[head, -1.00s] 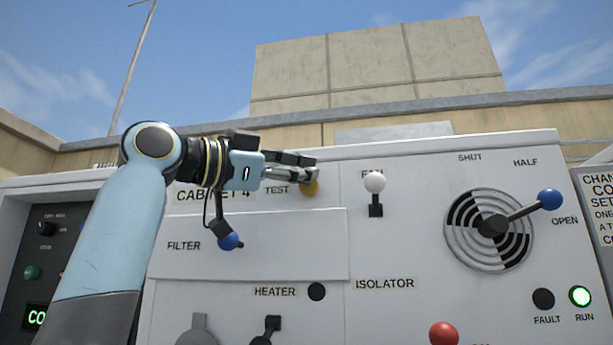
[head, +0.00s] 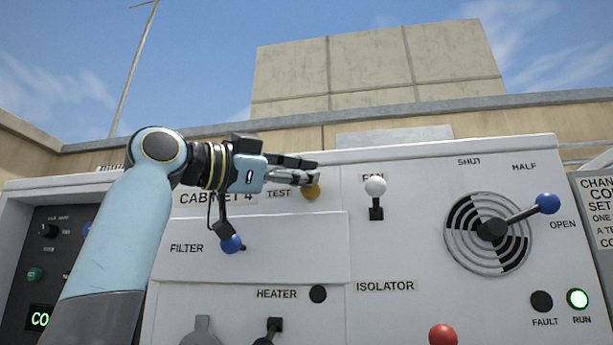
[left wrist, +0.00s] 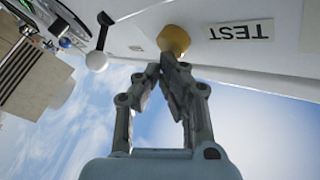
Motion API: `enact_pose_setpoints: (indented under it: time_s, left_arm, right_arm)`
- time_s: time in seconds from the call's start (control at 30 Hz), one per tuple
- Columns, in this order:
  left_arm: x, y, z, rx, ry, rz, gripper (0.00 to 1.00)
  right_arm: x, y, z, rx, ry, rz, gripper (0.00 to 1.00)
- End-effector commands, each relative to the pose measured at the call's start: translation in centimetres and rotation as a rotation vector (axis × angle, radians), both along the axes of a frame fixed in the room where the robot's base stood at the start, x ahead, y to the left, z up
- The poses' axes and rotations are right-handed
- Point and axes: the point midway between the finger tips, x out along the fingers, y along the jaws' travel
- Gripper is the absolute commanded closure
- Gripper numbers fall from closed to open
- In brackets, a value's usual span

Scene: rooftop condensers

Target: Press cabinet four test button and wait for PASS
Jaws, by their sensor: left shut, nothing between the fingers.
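The yellow test button (head: 312,191) sits on the upper part of the cabinet four panel (head: 300,245), just right of the TEST label (head: 279,194). My left gripper (head: 314,173) is shut and empty, its fingertips at the button in the head view. In the left wrist view the shut fingertips (left wrist: 165,60) lie right by the yellow button (left wrist: 173,40); I cannot tell whether they touch it. The green RUN lamp (head: 578,299) is lit and the FAULT lamp (head: 541,301) is dark. No PASS sign shows. My right gripper is out of view.
A white-knobbed fan switch (head: 376,187) stands right of the button. A blue-knobbed lever (head: 547,204) points toward OPEN. A blue filter knob (head: 231,243) hangs below my left wrist. A red knob (head: 443,335) is low on the panel. Open sky lies above the cabinet.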

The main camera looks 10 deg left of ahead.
Motion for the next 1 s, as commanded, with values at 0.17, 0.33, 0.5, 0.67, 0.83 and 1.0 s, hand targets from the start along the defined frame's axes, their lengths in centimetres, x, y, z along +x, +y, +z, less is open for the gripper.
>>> enact_pose_setpoints:
  time_s: [0.17,0.33,0.5,0.67,0.83,1.0]
  left_arm:
    - [0.3,0.0,-0.2,0.001,0.003,0.003,1.0]
    - [0.3,0.0,-0.2,0.001,0.003,0.003,1.0]
    - [-0.2,0.0,-0.5,0.001,0.004,0.003,1.0]
    - [-0.9,-0.1,-0.9,-0.001,0.009,0.001,1.0]
    - [-1.1,-0.1,-1.0,0.0,0.014,-0.001,1.0]
    - [-1.2,-0.2,-1.0,-0.001,0.014,-0.001,1.0]
  right_arm:
    - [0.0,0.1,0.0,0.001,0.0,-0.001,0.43]
    - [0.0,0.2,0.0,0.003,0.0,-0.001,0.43]
    - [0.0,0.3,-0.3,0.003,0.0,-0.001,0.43]
    - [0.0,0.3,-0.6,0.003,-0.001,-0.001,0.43]
    - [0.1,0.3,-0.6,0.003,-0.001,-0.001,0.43]
    - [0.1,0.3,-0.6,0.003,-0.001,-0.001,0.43]
